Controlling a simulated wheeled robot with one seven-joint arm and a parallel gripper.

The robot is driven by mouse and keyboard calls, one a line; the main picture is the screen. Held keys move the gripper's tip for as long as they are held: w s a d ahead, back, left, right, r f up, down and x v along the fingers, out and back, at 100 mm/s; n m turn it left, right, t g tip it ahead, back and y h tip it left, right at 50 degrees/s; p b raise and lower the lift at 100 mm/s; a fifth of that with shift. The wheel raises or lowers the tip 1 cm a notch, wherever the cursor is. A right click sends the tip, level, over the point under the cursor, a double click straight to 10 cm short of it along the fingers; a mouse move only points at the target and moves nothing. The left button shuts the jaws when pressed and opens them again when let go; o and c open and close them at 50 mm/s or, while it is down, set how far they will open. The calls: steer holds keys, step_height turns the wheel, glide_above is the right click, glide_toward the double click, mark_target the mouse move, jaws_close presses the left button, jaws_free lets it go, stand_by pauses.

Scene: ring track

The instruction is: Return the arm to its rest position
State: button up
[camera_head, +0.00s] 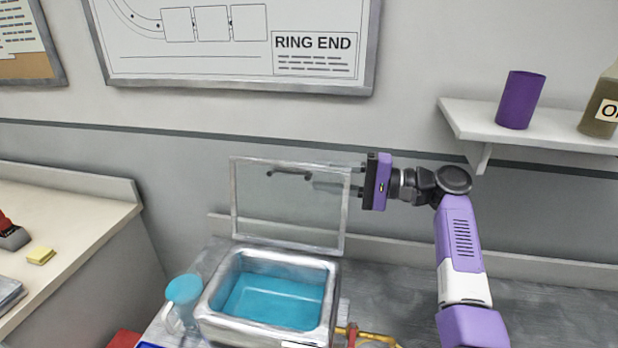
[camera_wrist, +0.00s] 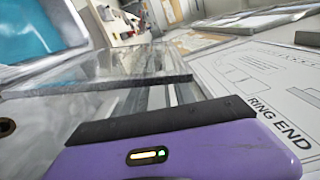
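My purple and black gripper (camera_head: 350,180) points left at the right edge of the raised glass lid (camera_head: 255,205) in the head view. Two finger parts show apart, one above the other, with nothing seen held between them. Their tips overlap the lid's frame and are hard to make out; whether they touch it I cannot tell. The lid stands upright, with a dark handle (camera_head: 289,173), behind a metal tank (camera_head: 270,337) of blue liquid (camera_head: 272,302). In the wrist view my purple palm (camera_wrist: 190,150) fills the bottom, and the glass lid (camera_wrist: 95,70) crosses beyond it.
A wall shelf (camera_head: 540,128) with a purple cup (camera_head: 520,100) and an olive container (camera_head: 602,108) is at the upper right. A side counter (camera_head: 70,215) is at the left. The bench right of the tank looks mostly clear.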

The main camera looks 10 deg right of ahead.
steer(key=shift+s+d, duration=0.15)
steer(key=shift+d, duration=0.2)
steer(key=w+d+r+m+t+h, duration=0.1)
steer(key=w+d+r+t+h, duration=0.15)
steer(key=w+t, duration=0.2)
steer(key=w+d+f+m+t+h, duration=0.2)
steer(key=d+f+t+h, duration=0.2)
steer(key=d+f+h, duration=0.3)
steer(key=s+d+f+t+h, duration=0.1)
steer(key=s+d+f+h, duration=0.2)
steer(key=s+f, duration=0.4)
steer(key=s+d+f+t+h, duration=0.1)
steer(key=s+d+f+h, duration=0.25)
steer(key=s+f, duration=0.4)
steer(key=s+a+n, duration=0.2)
steer(key=s, duration=1.3)
steer(key=s+a+n+g, duration=0.1)
steer(key=s+a+n, duration=0.2)
steer(key=s, duration=1.2)
steer(key=s+a+n+g+h, duration=0.1)
steer(key=s+a+n, duration=0.2)
steer(key=s, duration=1.2)
steer(key=shift+s+a+r, duration=0.2)
steer(key=shift+s+r, duration=0.15)
steer(key=shift+r, duration=0.05)
